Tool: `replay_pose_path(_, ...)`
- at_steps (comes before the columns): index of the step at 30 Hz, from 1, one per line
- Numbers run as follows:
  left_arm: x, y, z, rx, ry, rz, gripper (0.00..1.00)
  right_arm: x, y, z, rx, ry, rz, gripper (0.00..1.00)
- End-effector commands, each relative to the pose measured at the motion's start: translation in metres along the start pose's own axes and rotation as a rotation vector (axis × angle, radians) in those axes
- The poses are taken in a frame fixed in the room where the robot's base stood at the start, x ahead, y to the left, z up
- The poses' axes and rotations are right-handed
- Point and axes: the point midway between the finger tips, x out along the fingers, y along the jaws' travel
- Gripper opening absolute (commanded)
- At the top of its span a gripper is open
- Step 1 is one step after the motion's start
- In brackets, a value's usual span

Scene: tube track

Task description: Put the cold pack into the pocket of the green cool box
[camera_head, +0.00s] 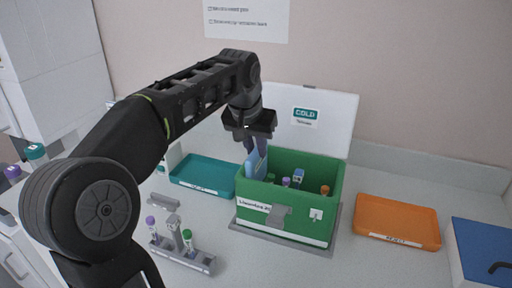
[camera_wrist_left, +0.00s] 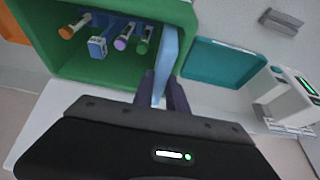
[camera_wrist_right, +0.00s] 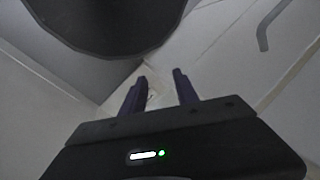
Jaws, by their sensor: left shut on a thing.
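The green cool box (camera_head: 280,225) stands open in the middle of the counter, its white lid (camera_head: 330,130) raised behind it. The light blue cold pack (camera_head: 255,164) stands upright at the box's left side. My left gripper (camera_head: 256,146) is shut on the cold pack from above. In the left wrist view the left gripper (camera_wrist_left: 163,100) pinches the pack (camera_wrist_left: 168,55) along the wall of the box (camera_wrist_left: 105,68). I cannot tell how deep the pack sits or whether it is in the pocket. My right gripper (camera_wrist_right: 158,92) shows only in the right wrist view, fingers apart and empty.
Several capped tubes (camera_head: 298,178) stand inside the box. A teal tray (camera_head: 203,176) lies to its left, an orange tray (camera_head: 398,221) to its right. A grey rack (camera_head: 185,255) with tubes stands front left. A blue-lidded box (camera_head: 485,250) is at the far right.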

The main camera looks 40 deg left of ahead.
Motion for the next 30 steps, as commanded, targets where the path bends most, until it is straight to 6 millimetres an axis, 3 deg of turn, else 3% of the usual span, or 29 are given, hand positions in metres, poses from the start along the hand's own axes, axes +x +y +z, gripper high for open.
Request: replay_pose_path(30, 0.019, 0.0, 0.009, 0.0, -0.007, 0.001, 0.0, 0.013, 0.005, 0.0, 0.0, 0.0, 0.0, 0.36)
